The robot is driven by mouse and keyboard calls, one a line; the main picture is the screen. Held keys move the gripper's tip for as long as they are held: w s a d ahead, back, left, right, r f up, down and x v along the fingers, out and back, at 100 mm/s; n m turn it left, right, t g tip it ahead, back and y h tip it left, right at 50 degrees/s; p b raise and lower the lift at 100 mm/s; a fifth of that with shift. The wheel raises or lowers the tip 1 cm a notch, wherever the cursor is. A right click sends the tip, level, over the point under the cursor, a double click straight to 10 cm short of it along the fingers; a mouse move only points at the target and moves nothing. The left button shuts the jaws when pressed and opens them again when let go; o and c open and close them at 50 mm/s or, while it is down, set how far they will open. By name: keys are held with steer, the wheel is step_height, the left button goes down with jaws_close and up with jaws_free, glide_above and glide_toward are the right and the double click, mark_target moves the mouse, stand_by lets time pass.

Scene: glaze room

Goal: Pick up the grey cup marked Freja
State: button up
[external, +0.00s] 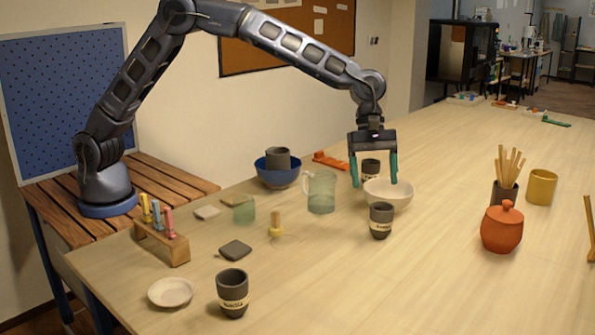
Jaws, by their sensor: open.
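Three dark grey cups with pale, lettered bands stand on the table. One cup (371,167) shows between the fingers of my gripper (374,183), behind the white bowl, which hides its lower part. A second cup (381,224) stands in front of the white bowl. A third cup (232,281) stands at the front left. I cannot surely read which band says Freja. A plain-looking dark grey cup (277,155) sits in a blue bowl (276,177). My gripper is open, pointing down, with teal fingers; I cannot tell whether they touch the cup or bowl.
The white bowl (388,197) is close by my right finger. A glass mug (321,194) stands to the left. An orange lidded jar (502,229), a pot of sticks (505,192) and a yellow cup (541,187) stand right.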

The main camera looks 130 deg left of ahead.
steer(key=f, duration=0.1)
glide_toward(383, 234)
steer(key=shift+d+f, duration=0.1)
steer(key=shift+f, duration=0.9)
steer(key=shift+a+x, duration=0.1)
steer(key=shift+x, duration=1.2)
steer(key=shift+a+x, duration=0.15)
steer(key=shift+x, duration=1.2)
steer(key=shift+c, duration=0.2)
steer(key=c, duration=1.1)
